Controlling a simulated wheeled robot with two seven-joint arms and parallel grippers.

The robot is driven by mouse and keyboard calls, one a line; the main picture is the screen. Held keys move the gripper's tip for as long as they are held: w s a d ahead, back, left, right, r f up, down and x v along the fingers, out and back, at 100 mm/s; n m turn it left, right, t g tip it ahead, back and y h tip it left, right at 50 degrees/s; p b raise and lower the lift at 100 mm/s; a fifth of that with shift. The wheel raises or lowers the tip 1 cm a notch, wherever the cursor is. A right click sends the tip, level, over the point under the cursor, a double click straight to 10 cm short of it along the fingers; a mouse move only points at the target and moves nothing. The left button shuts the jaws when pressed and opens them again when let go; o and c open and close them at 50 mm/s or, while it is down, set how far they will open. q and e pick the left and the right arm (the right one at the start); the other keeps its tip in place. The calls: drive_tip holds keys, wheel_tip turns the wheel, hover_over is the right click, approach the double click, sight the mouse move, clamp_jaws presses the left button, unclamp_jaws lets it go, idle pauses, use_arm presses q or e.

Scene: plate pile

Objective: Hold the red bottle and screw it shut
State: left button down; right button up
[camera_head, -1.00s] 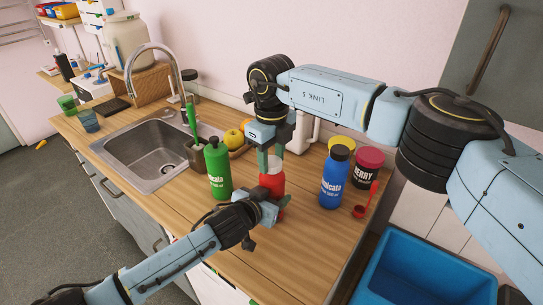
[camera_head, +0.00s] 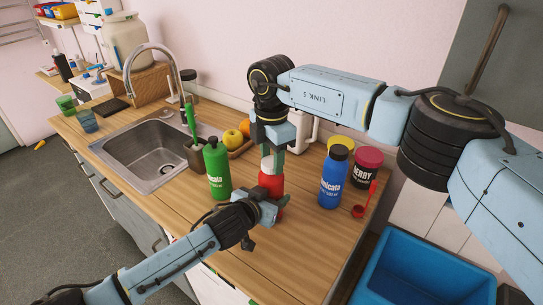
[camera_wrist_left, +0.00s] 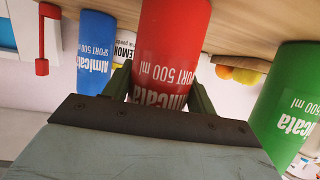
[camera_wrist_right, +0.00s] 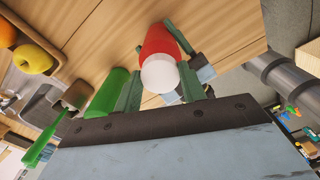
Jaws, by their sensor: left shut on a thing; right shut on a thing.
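The red bottle (camera_head: 269,182) stands upright on the wooden counter, near the middle of the head view. Its body also fills the middle of the left wrist view (camera_wrist_left: 170,50). My left gripper (camera_head: 268,208) is shut around the lower body of the bottle from the front. My right gripper (camera_head: 272,152) points down from above and is shut on the white cap (camera_wrist_right: 160,73) at the bottle's top. In the right wrist view its two green fingers (camera_wrist_right: 160,88) are at the cap's sides. The thread under the cap is hidden.
A green bottle (camera_head: 217,172) stands close on the left. A blue bottle (camera_head: 334,180), a dark red-lidded tub (camera_head: 367,168) and a red scoop (camera_head: 360,211) are on the right. The sink (camera_head: 155,155) lies at the left. A blue bin (camera_head: 420,275) is below at the right.

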drive_tip(key=m, duration=0.3)
drive_tip(key=o, duration=0.9)
drive_tip(key=shift+r, duration=2.3)
